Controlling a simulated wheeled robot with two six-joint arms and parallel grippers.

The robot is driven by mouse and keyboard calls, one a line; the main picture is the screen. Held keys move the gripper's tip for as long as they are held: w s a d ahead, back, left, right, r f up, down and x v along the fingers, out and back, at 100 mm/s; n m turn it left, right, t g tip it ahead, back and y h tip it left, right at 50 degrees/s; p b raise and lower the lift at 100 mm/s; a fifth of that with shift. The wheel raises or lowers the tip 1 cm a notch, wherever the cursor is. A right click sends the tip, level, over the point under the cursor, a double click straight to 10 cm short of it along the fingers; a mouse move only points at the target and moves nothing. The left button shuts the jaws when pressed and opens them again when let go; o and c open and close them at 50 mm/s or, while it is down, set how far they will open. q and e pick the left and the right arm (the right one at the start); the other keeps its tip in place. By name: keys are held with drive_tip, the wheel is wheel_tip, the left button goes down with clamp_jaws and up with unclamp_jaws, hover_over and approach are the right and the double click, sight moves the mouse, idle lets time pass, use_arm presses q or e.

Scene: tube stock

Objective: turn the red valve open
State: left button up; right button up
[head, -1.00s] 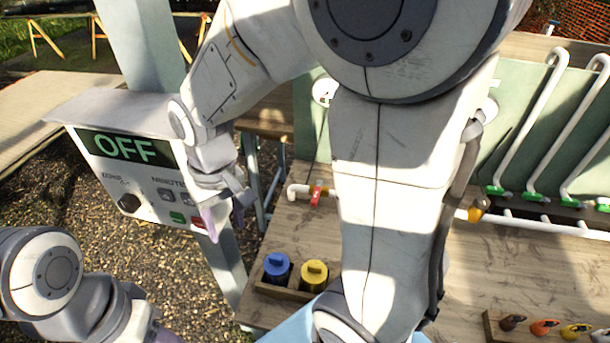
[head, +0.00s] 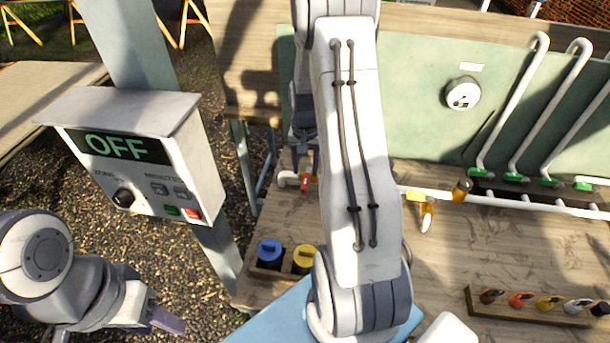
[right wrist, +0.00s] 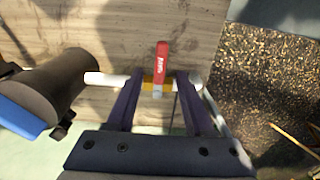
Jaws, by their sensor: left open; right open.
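The red valve (head: 304,183) has a short red lever on a brass body in a white pipe, at the left end of the wooden bench. In the right wrist view its red lever (right wrist: 162,58) stands across the pipe, pointing away from my gripper. My right gripper (head: 305,160) is open, reaching down just behind the valve. In the right wrist view its fingers (right wrist: 160,80) are on either side of the brass body, with the lever between and beyond their tips; contact is unclear. My left gripper (head: 166,319) is open and empty at the lower left, away from the valve.
A control box (head: 150,155) reading OFF stands left of the bench. A blue-lidded pot (head: 269,253) and a yellow-lidded pot (head: 304,259) sit in front of the valve. A yellow-handled valve (head: 424,212) is farther right. My right arm hides the bench's middle.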

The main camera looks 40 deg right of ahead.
sight(306, 181)
drive_tip(key=shift+f+p, duration=0.35)
drive_tip(key=shift+f, duration=1.85)
clamp_jaws()
